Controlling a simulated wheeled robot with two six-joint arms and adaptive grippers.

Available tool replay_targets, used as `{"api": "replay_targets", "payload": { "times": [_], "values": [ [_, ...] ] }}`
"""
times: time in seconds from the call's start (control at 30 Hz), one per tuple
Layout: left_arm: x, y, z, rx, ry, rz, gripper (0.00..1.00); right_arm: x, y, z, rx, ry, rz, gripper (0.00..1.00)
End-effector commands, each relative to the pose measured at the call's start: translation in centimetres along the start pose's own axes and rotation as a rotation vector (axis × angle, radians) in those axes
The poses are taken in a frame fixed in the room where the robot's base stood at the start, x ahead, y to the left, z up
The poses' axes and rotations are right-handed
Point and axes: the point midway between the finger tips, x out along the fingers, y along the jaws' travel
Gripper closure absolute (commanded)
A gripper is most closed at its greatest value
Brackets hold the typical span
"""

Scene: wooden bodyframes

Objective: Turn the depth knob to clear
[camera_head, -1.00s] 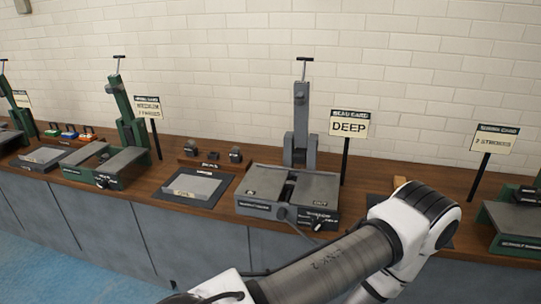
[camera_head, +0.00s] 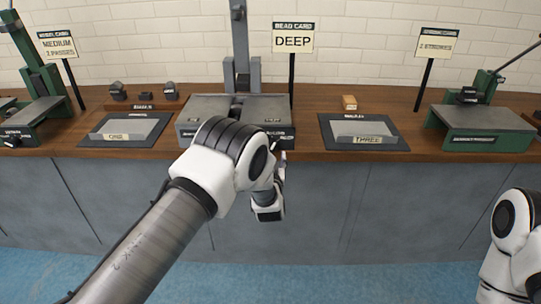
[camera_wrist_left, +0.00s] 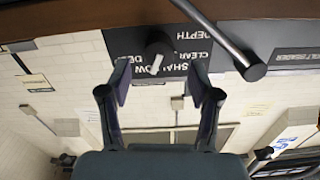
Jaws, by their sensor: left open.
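The depth knob (camera_wrist_left: 158,46) is black with a white pointer and sits on a dark panel in the left wrist view. The panel carries the words DEPTH, CLEAR, SHALLOW and DEEP. The pointer angles toward the SHALLOW lettering; its exact setting is hard to read. My left gripper (camera_wrist_left: 160,82) is open, its fingers on either side of the knob's line, apparently short of it. In the head view the gripper (camera_head: 280,168) is mostly hidden by my wrist, at the right front of the grey machine (camera_head: 190,128). My right arm shows at lower right, its gripper out of frame.
A dark lever with a round end (camera_wrist_left: 254,71) passes close to the knob. A DEEP card (camera_head: 293,40) stands behind the machine. A tray labelled THREE (camera_head: 335,142) is right of it, another tray (camera_head: 90,140) left. Green machines (camera_head: 475,120) stand farther out.

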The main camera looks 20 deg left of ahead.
Motion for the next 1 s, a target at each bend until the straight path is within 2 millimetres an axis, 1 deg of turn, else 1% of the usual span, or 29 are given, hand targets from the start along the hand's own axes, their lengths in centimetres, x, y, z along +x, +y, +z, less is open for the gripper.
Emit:
{"api": "replay_targets", "payload": {
  "times": [0.03,0.1,0.2,0.3,0.5,0.57,0.6,0.67,0.7,1.0],
  "values": [
    [1.0,-0.1,0.0,-0.002,0.001,-0.002,0.37,0.0,0.0,0.0,0.000,0.000,0.000,0.69],
    [2.3,-0.1,0.1,-0.001,0.000,-0.001,0.37,0.0,0.0,0.0,0.000,0.000,0.000,0.69],
    [3.5,0.0,0.1,0.000,-0.002,0.001,0.37,0.0,0.0,0.0,0.000,0.000,0.000,0.69],
    [4.0,0.0,0.1,0.002,-0.002,0.002,0.37,0.0,0.0,0.0,0.000,0.000,0.000,0.69],
    [4.0,0.0,0.1,0.002,-0.004,0.002,0.37,0.0,0.0,0.0,0.000,0.000,0.000,0.69],
    [4.0,0.0,0.1,0.002,-0.004,0.002,0.59,0.0,0.0,0.0,0.000,0.000,0.000,0.69],
    [4.0,0.0,0.2,0.002,-0.004,0.002,0.73,0.0,0.0,0.0,0.000,0.000,0.000,0.69],
    [4.0,0.0,0.2,0.002,-0.004,0.002,0.94,0.0,0.0,0.0,0.000,0.000,0.000,0.69],
    [4.0,0.0,0.2,0.002,-0.004,0.002,0.97,0.0,0.0,0.0,0.000,0.000,0.000,0.69],
    [4.0,0.0,0.2,-0.015,-0.004,0.003,0.97,0.2,0.0,0.0,0.000,0.000,0.000,0.69]
  ]
}}
